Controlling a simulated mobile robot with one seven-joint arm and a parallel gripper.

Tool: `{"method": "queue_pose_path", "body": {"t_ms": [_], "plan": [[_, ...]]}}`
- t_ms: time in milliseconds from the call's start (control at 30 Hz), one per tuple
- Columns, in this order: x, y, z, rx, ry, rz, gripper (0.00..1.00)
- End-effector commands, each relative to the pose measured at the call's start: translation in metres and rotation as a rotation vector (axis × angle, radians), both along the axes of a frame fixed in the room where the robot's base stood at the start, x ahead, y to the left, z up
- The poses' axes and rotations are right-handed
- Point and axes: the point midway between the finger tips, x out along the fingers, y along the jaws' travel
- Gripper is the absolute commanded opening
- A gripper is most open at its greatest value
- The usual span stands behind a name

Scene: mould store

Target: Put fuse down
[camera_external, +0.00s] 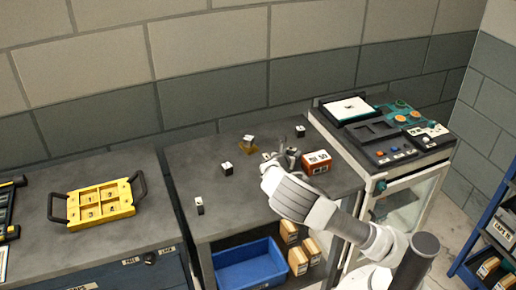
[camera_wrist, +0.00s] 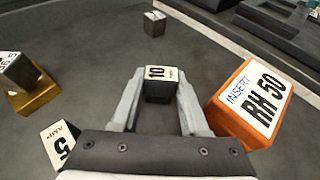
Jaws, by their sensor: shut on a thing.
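My gripper (camera_wrist: 160,90) is shut on a small dark block with a white top marked 10 (camera_wrist: 160,74), which I take to be the fuse. The block sits between the two fingertips in the wrist view. In the external view my gripper (camera_external: 284,157) is over the middle table, just left of an orange box, and the arm partly hides the held block. I cannot tell whether the block touches the grey tabletop (camera_external: 215,150).
The orange box marked INSERT RH 50 (camera_wrist: 252,102) stands close right of my gripper. A block marked 5 AMP (camera_wrist: 62,145) lies at lower left. A gold block (camera_wrist: 34,98) carries a dark block (camera_wrist: 18,70). Another dark block (camera_wrist: 154,24) stands behind.

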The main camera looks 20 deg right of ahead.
Motion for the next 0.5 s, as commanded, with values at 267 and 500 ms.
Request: {"method": "queue_pose_path", "body": {"t_ms": [267,500], "plan": [[0.0000,-0.0001,-0.0013,0.001,-0.001,0.000,0.00],[0.0001,-0.0001,-0.0029,0.001,-0.001,0.001,0.57]]}}
